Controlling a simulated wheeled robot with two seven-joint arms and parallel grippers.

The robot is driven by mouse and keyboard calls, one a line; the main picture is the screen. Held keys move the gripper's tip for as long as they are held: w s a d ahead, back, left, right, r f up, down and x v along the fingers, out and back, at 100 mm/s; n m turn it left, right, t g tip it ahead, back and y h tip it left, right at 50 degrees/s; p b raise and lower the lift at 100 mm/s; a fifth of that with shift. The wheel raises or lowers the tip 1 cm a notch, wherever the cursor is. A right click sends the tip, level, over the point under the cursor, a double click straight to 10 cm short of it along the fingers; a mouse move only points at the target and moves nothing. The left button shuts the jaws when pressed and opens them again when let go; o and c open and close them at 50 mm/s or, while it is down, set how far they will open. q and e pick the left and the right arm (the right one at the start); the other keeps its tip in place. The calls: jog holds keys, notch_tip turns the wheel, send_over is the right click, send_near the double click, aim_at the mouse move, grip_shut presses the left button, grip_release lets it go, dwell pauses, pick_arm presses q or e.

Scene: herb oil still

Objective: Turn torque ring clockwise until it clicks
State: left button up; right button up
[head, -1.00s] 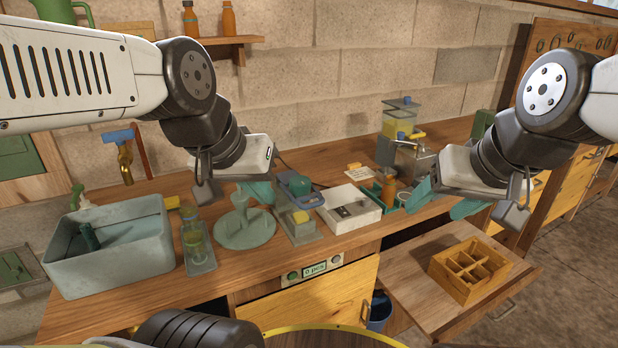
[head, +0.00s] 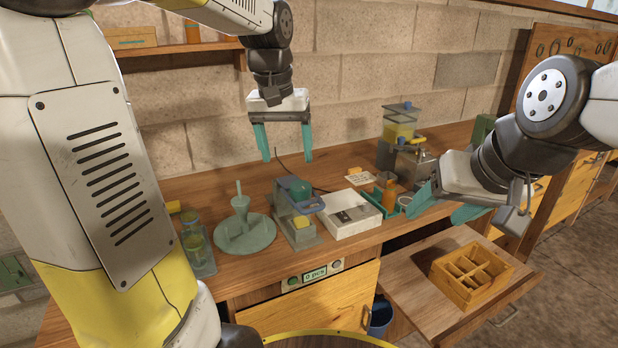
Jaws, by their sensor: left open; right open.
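My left gripper (head: 287,158) is open and empty, its two teal fingers pointing down. It hangs in the air, in the picture just above a small grey device (head: 300,234) with a green rounded top (head: 299,189), a blue part (head: 307,206) and a yellow block. The torque ring is not clearly made out; the blue part on this device may be it, but I cannot tell. My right gripper (head: 437,210) is open and empty at the right, near the bench's front edge and away from the device.
A round green stand (head: 245,236) with a funnel is left of the device. A white box (head: 349,215) is to its right. An orange bottle (head: 389,194) and a machine with a yellow tank (head: 400,128) stand farther right. A wooden divided crate (head: 470,270) sits on the open drawer.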

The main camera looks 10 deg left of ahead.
pick_arm(q)
jog(key=g, duration=0.2)
send_over(301, 184)
jog(key=shift+y, duration=0.4)
notch_tip(301, 184, down, 5)
jog(key=shift+s+r, duration=0.1)
jog(key=shift+s, duration=0.05)
notch_tip(301, 184, down, 8)
jog(key=shift+r, duration=0.1)
jog(key=c, duration=1.4)
